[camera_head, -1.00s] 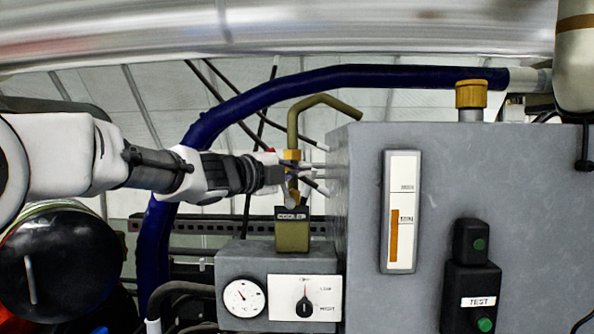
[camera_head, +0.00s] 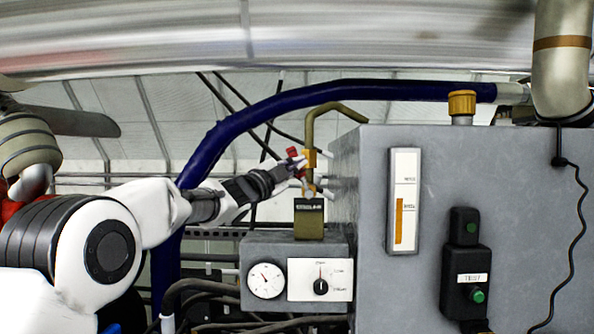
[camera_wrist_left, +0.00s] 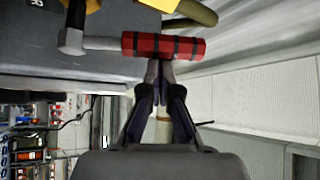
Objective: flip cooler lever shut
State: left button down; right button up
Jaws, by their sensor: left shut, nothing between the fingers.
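The cooler lever has a red grip with black bands, seen close in the left wrist view (camera_wrist_left: 165,46) on a grey rod. In the head view only a small red part of the lever (camera_head: 292,152) shows, beside the brass valve (camera_head: 310,159) on the olive pipe. The olive block with the dark label plate (camera_head: 309,222) is below the valve. My left gripper (camera_head: 298,166) is shut and empty, its tips at the red grip. In the wrist view its fingertips (camera_wrist_left: 160,70) meet just under the grip; contact is hard to tell. My right gripper is not in view.
The large grey cabinet (camera_head: 460,180) stands just right of the valve. A small grey box with a gauge (camera_head: 266,280) and a dial is below. A thick blue hose (camera_head: 240,125) arches behind my arm. Black cables hang behind the valve.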

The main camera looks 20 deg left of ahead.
pick_arm(q)
jog(key=a+f+n+t+y+b, duration=0.4)
jog(key=n+y+b, duration=0.6)
jog(key=n+b, duration=0.5)
jog(key=shift+s+a+f+n+t+b, duration=0.2)
jog(key=shift+f+n+t+b, duration=0.15)
jog(key=shift+f+t, duration=0.8)
jog(key=shift+f+g, duration=0.25)
jog(key=shift+f, duration=0.1)
